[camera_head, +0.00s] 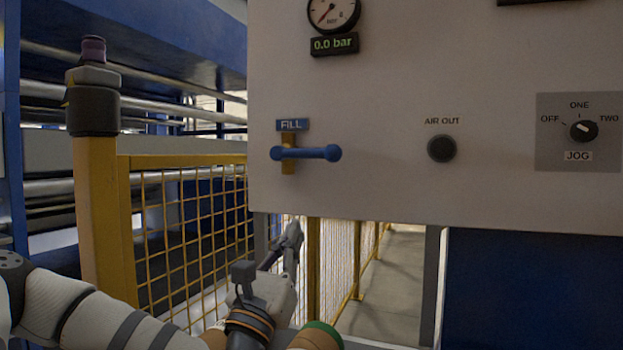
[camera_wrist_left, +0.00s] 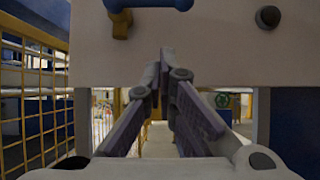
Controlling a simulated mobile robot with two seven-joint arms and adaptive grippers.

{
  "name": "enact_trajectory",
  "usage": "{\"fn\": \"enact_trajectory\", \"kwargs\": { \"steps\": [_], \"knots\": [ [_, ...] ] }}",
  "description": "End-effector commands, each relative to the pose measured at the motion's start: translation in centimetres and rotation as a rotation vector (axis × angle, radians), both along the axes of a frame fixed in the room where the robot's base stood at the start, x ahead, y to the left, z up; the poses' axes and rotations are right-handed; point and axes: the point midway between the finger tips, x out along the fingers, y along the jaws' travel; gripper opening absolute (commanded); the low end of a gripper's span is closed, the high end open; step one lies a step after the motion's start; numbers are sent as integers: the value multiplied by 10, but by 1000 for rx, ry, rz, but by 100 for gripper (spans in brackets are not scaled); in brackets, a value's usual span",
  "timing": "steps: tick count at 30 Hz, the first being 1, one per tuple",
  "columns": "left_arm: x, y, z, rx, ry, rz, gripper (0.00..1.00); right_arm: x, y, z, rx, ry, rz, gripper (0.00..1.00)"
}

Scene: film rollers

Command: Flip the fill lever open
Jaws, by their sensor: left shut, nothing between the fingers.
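The blue fill lever (camera_head: 320,152) lies horizontal across a brass-coloured valve body (camera_head: 289,166), below the FILL label (camera_head: 292,125) on the pale panel. My left gripper (camera_head: 294,228) is below the lever and apart from it, near the panel's lower edge. Its fingertips point upward and are together with nothing between them. In the left wrist view, the lever (camera_wrist_left: 165,4) is cut by the top edge, above the shut fingers (camera_wrist_left: 162,58). The valve body (camera_wrist_left: 120,24) is up and to the left of the fingertips. My right gripper is not in view.
The panel (camera_head: 380,195) also carries a gauge (camera_head: 333,12), a 0.0 bar display (camera_head: 334,44), a dark AIR OUT button (camera_head: 441,148) and a JOG knob (camera_head: 583,130). A yellow mesh fence (camera_head: 190,215) and a yellow post (camera_head: 97,215) stand to the left.

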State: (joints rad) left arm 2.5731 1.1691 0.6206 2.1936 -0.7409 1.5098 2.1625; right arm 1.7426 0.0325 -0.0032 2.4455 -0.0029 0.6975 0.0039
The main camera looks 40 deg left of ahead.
Motion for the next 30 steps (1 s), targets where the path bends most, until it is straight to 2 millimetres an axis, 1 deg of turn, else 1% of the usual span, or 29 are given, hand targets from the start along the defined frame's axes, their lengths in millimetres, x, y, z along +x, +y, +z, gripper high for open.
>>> {"fn": "enact_trajectory", "kwargs": {
  "steps": [4,14,15,18,21,24,30],
  "knots": [
    [17,4,17,3,-6,1,0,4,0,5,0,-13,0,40],
    [76,18,56,4,-6,2,0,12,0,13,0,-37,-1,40],
    [80,19,64,3,-8,1,0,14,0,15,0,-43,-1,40],
    [80,20,84,2,-12,1,0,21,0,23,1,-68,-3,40],
    [83,20,92,2,-8,0,0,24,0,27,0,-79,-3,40],
    [85,21,96,1,-5,1,0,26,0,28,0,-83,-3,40],
    [86,21,94,1,-1,1,0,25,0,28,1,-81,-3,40]
  ]
}}
